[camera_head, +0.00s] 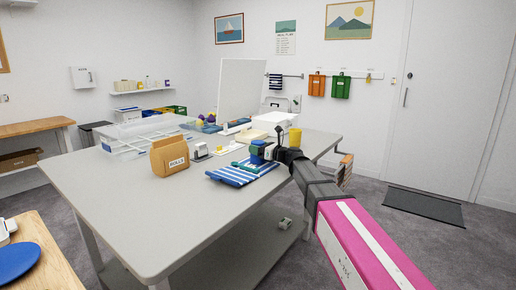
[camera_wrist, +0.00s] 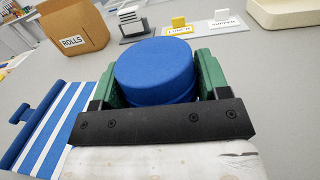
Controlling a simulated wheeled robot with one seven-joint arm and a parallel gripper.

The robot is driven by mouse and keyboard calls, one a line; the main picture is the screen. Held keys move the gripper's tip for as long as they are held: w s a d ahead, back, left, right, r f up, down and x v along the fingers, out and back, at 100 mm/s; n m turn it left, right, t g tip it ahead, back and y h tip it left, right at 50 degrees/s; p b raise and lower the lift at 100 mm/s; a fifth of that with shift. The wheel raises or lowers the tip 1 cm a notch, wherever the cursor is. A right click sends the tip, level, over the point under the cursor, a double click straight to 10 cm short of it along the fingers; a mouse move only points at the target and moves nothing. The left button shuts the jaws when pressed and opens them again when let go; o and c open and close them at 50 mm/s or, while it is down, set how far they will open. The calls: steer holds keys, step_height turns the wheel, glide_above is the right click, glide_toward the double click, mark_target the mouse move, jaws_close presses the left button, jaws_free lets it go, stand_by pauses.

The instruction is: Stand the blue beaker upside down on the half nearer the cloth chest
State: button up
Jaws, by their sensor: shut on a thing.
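My gripper (camera_wrist: 155,85) has green fingers and is shut on the blue beaker (camera_wrist: 153,68), one finger on each side. A flat, round blue face of the beaker shows in the wrist view; I cannot tell whether it is the base or a lid. In the head view my gripper (camera_head: 262,150) and the beaker (camera_head: 256,146) are over the table, at the far end of a blue-and-white striped cloth thing (camera_head: 240,174). This striped thing (camera_wrist: 50,125) lies left of the gripper in the wrist view. I cannot identify the cloth chest or the two halves for certain.
A brown ROLLS bag (camera_head: 170,157) stands left on the grey table (camera_head: 130,215). Cards marked LUNCH (camera_wrist: 180,41) and SUPPER (camera_wrist: 228,24) lie beyond the beaker. A yellow cup (camera_head: 295,137) and a cream tray (camera_wrist: 285,12) are farther right. The table's near left is clear.

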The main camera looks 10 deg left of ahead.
steer(key=shift+f, duration=0.25)
steer(key=o, duration=1.4)
steer(key=v, duration=1)
steer(key=shift+s+d, duration=0.1)
steer(key=shift+d, duration=0.25)
steer(key=shift+d, duration=0.1)
